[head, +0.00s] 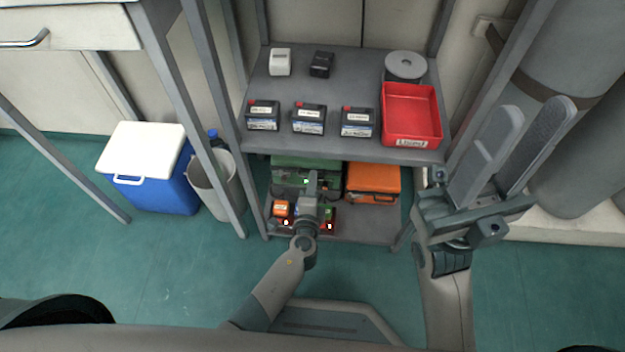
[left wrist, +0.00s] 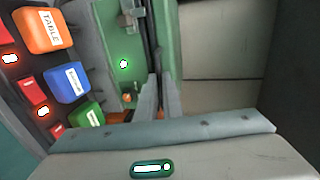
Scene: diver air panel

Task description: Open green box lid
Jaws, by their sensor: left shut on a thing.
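The green box (head: 290,180) sits on the lower shelf at the left, partly hidden behind my left gripper (head: 312,180). Its green lid (head: 305,162) shows as a band at the top. In the left wrist view, the green box (left wrist: 115,45) has a metal latch and a glowing green spot. There my left gripper (left wrist: 160,95) is shut at the lid's edge, with its fingers close together. What exactly lies between the fingertips is hard to see. I cannot tell how far the lid is raised. My right gripper (head: 515,150) is open and empty, near the camera at the right.
An orange case (head: 372,183) stands right of the green box. Small coloured blocks with red lights, one orange (left wrist: 45,28) and one blue (left wrist: 70,82), sit in front. The upper shelf (head: 270,90) above holds several batteries and a red bin (head: 411,115). Open floor lies in front.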

